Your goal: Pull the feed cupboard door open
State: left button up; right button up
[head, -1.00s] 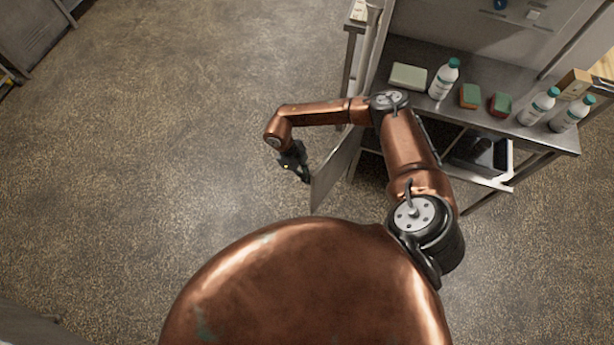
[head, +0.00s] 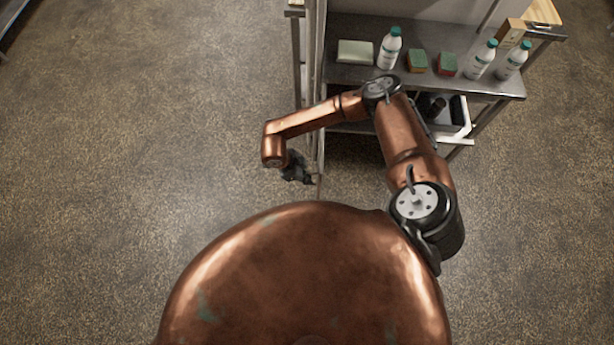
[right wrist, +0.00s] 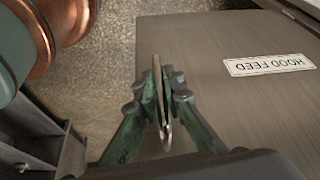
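My right gripper (head: 304,178) is on the left side of the door. In the right wrist view its green fingers (right wrist: 160,97) close from both sides on the thin metal door handle (right wrist: 162,110). My left gripper is not in view.
Right of the door is a metal shelf unit (head: 345,75) with a pale green box (head: 355,51), white bottles (head: 390,48) and sponges (head: 417,61). The floor (head: 140,130) to the left is clear.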

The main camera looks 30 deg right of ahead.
jog(key=shift+o, duration=2.1)
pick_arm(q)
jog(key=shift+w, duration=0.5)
pick_arm(e)
jog(key=v, duration=1.2)
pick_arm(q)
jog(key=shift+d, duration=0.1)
